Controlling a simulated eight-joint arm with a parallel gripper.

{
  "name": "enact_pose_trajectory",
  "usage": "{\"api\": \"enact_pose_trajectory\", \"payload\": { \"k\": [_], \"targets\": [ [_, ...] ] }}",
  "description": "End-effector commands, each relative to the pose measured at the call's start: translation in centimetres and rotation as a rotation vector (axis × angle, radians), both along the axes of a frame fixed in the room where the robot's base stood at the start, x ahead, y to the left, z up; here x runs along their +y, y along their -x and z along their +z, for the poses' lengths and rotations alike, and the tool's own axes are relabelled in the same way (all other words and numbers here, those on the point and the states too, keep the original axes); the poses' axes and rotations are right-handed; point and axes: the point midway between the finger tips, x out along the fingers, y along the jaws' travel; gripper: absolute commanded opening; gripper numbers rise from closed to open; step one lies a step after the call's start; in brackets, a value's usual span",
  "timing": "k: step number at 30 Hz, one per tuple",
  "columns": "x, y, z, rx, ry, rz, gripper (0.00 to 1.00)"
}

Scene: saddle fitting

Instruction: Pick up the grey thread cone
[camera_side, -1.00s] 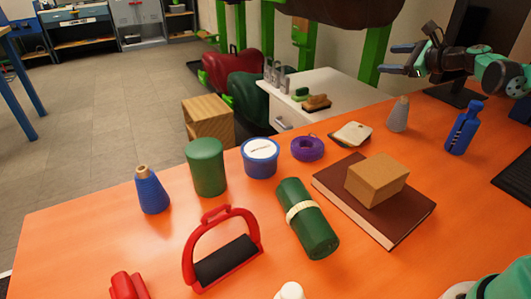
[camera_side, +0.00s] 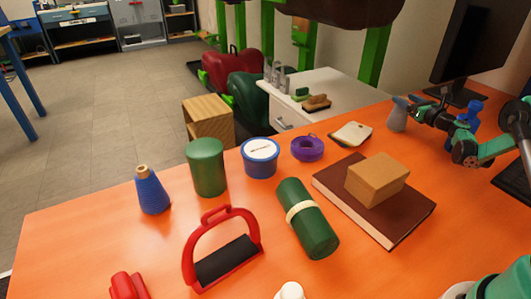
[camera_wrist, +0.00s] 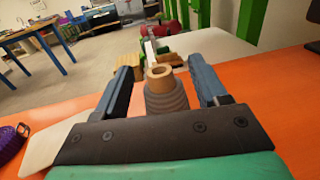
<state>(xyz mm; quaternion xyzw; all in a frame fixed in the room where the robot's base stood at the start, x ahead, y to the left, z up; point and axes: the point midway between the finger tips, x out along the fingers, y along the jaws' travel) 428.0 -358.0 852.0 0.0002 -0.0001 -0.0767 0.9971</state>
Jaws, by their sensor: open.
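The grey thread cone (camera_side: 397,117) stands upright near the far edge of the orange table in the side view. My gripper (camera_side: 410,105) is low beside it, with its fingers reaching to the cone from the right. In the wrist view the cone (camera_wrist: 166,98) shows its tan top and ribbed grey body between the two fingers of my gripper (camera_wrist: 162,72). The fingers are open, with a visible gap on each side of the cone. The cone's lower part is hidden behind the gripper's palm in the wrist view.
A blue bottle (camera_side: 474,112) stands behind my arm, partly hidden. A cream pad (camera_side: 351,134) and purple tape roll (camera_side: 308,148) lie left of the cone. A brown book (camera_side: 335,190) with a tan block (camera_side: 378,179) lies in front. A blue cone (camera_side: 151,194) stands far left.

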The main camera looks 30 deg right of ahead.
Motion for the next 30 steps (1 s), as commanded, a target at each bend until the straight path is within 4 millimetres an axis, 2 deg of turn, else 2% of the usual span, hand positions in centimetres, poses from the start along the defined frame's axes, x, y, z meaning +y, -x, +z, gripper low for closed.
{"api": "enact_pose_trajectory", "payload": {
  "k": [4,11,14,18,19,30],
  "targets": [
    [-0.12,-1.08,0.02,0.000,0.000,0.001,0.66],
    [-0.14,-1.19,0.05,0.000,0.000,0.000,0.66],
    [-0.14,-1.18,0.05,0.000,0.000,0.000,0.43],
    [-0.14,-1.17,0.06,0.000,0.000,0.000,0.03],
    [-0.14,-1.17,0.06,0.000,0.001,0.000,0.00],
    [-0.15,-1.16,0.06,0.000,0.001,0.000,0.00]
  ]
}}
